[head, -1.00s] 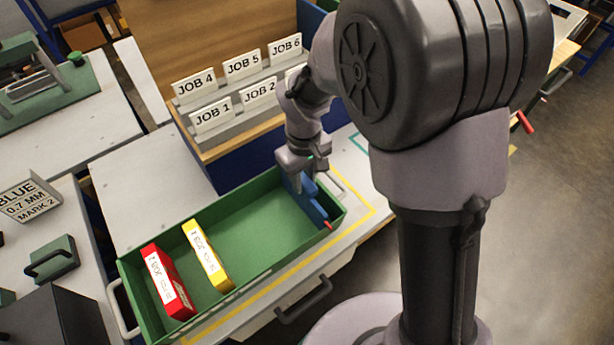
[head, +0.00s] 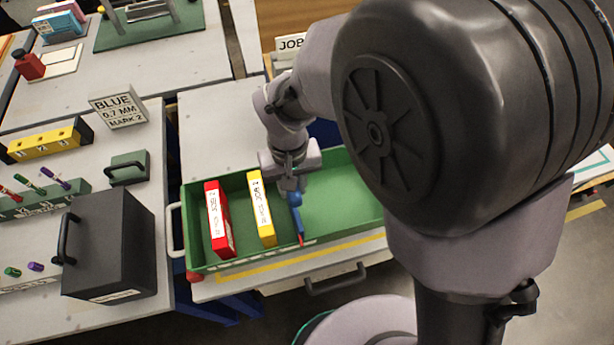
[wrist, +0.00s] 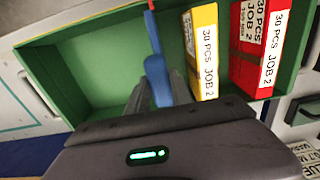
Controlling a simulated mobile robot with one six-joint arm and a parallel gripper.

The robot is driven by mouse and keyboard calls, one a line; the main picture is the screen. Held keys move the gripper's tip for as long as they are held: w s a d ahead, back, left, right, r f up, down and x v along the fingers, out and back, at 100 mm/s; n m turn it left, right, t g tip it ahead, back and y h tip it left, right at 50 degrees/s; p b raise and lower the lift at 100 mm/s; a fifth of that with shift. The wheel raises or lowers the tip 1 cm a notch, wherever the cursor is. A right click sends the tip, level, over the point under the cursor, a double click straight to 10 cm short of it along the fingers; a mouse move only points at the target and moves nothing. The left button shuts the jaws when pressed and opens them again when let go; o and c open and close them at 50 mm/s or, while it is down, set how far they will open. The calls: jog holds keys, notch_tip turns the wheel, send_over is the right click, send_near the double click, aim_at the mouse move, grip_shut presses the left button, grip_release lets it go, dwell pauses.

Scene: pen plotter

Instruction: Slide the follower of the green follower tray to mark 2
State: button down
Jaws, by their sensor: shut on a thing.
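The green follower tray (head: 345,239) lies on the bench in the head view, and its green floor (wrist: 95,70) shows in the wrist view. The blue follower (head: 296,215) stands across the tray, close to the yellow box (head: 262,208). A red tip (head: 301,240) shows at its near end. My gripper (head: 291,187) is shut on the follower's blue grip (wrist: 158,80), with one finger on each side in the wrist view. The tray's marks along the near wall are too small to read.
A red box (head: 220,220) stands left of the yellow box in the tray. A sign reading BLUE 0.7 MM MARK 2 (head: 118,108) and a black case (head: 115,245) stand on the left bench. The tray floor right of the follower is empty.

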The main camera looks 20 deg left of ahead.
dwell(0.3)
jog(key=c, duration=1.1)
grip_release()
jog(key=shift+a, duration=0.1)
notch_tip(320, 180, up, 18)
jog(key=p, duration=0.7)
jog(key=shift+f, duration=0.25)
